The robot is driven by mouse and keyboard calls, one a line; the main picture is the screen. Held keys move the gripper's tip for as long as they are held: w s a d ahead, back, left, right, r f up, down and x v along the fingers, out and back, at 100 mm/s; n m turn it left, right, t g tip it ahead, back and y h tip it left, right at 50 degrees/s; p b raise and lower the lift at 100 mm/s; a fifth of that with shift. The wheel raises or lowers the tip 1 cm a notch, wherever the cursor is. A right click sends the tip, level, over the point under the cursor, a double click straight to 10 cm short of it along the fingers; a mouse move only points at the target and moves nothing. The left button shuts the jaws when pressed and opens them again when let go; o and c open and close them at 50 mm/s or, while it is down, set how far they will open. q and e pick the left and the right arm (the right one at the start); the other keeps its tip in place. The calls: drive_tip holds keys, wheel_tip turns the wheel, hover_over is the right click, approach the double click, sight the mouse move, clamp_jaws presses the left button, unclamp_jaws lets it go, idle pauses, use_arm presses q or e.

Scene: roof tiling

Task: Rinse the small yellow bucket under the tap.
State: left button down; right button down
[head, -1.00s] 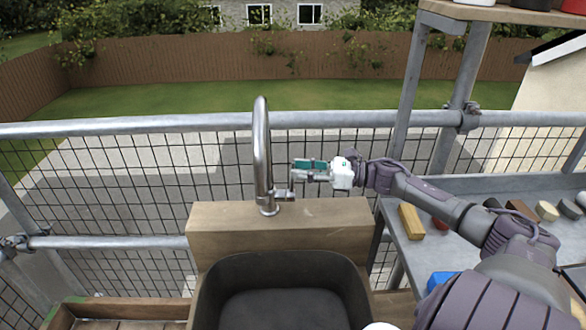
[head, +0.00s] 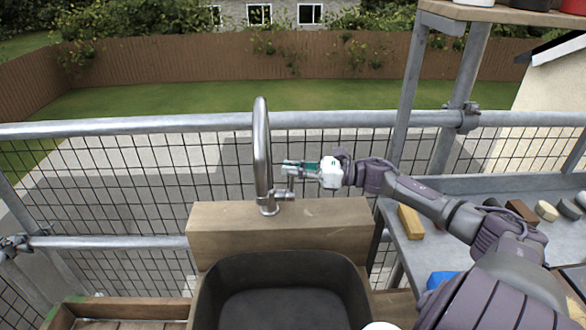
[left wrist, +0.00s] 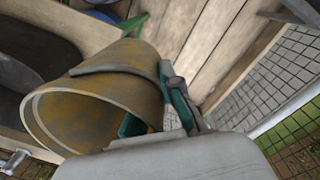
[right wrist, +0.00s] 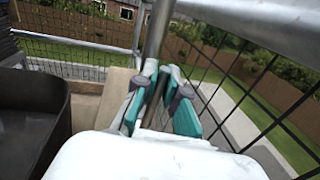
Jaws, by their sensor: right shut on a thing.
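The tap (head: 262,150) is a tall curved metal spout with a small side lever (head: 285,194), behind the dark sink basin (head: 215,290). No water shows at its mouth. My right gripper (head: 299,168) is at the lever, to the right of the spout. In the right wrist view, its teal fingers (right wrist: 160,100) are shut at the lever, which they largely hide. The small yellow bucket (left wrist: 110,95), stained and with a dark handle, is tilted with its mouth to the left. My left gripper (left wrist: 155,115) is shut on its side; neither shows in the head view.
A wooden block (head: 280,228) carries the tap. A metal rail (head: 350,119) with mesh runs behind it. A grey shelf (head: 430,250) on the right holds a yellow block (head: 411,221) and several small items. A wooden crate (head: 120,310) is at lower left.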

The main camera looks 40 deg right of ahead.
drive_tip(key=shift+s+a+f, duration=0.15)
drive_tip(key=shift+f, duration=0.05)
drive_tip(key=shift+s+a+r+n+b, duration=0.1)
drive_tip(key=shift+s+a+n+b, duration=0.2)
drive_tip(key=shift+n+b, duration=0.35)
drive_tip(key=shift+d, duration=0.1)
drive_tip(key=c, duration=1.2)
unclamp_jaws()
drive_tip(key=v, duration=1.2)
